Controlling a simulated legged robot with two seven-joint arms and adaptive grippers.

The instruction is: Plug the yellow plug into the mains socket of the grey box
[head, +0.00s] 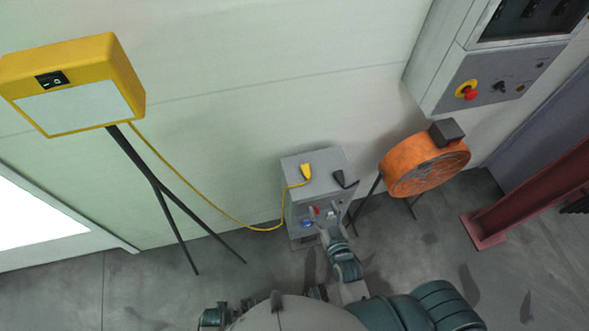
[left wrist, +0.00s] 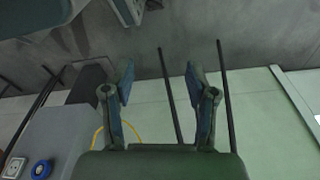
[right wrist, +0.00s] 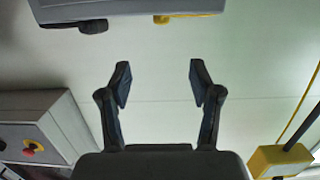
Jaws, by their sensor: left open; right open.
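The grey box (head: 290,170) stands on the floor against the wall. The yellow plug (head: 305,171) lies on its top, its yellow cord trailing left; it also shows at the top of the right wrist view (right wrist: 185,16). The mains socket (left wrist: 15,167) shows on the box's face in the left wrist view, beside a round blue socket (left wrist: 42,169). My right gripper (head: 323,216) is open and empty at the box's front, below its top, partly covering that face. My left gripper (left wrist: 159,85) is open and empty in the left wrist view; its fingers are not clear in the head view.
A black plug (head: 345,179) lies on the box top, right of the yellow one. An orange fan (head: 403,167) stands at right, below a wall cabinet (head: 437,80). A yellow unit (head: 125,79) on thin legs stands left. The cord (head: 205,206) hangs between it and the box.

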